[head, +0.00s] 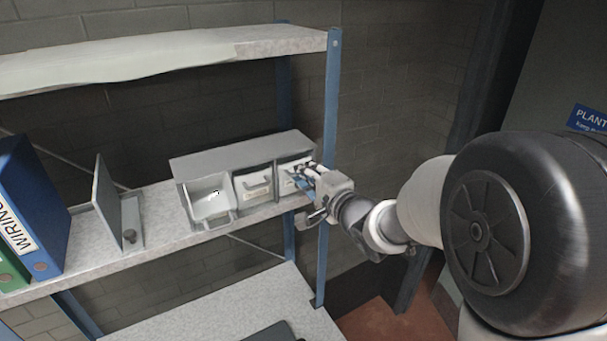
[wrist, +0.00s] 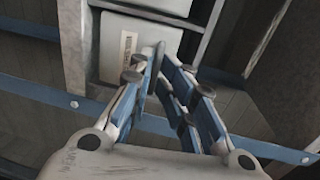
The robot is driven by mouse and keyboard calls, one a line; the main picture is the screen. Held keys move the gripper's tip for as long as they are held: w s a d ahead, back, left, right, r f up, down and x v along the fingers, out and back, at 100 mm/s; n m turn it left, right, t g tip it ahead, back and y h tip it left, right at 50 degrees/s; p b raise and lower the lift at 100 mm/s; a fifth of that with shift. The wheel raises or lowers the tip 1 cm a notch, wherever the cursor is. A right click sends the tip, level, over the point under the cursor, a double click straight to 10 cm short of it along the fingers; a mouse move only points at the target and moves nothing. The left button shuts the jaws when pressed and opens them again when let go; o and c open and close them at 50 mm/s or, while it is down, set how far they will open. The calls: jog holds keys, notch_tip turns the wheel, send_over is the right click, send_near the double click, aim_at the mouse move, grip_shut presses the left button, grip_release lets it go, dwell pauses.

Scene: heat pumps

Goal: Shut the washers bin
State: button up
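A grey bin cabinet (head: 243,155) with three bins in a row stands on the shelf. The left bin (head: 211,203) stands out from its slot and shows its pale inside with a few small dark specks. The middle bin (head: 254,185) and right bin (head: 289,181) sit in their slots. I cannot read which one is the washers bin. My gripper (head: 301,173) is in front of the right bin and partly hides it.
Blue and green binders (head: 32,205) and a grey bookend-like panel (head: 107,203) stand left of the cabinet. A blue shelf post (head: 329,150) rises close by my gripper. An upper shelf (head: 290,40) hangs above, and a lower surface (head: 230,310) lies below.

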jog(key=shift+o, duration=0.3)
jog(key=shift+d+r, duration=0.1)
jog(key=shift+r, duration=0.35)
jog(key=shift+s+d, duration=0.1)
jog(key=shift+s+d, duration=0.2)
jog(key=shift+s, duration=0.05)
jog(key=v, duration=1.1)
jog(key=shift+s, duration=0.15)
jog(key=shift+f, duration=0.2)
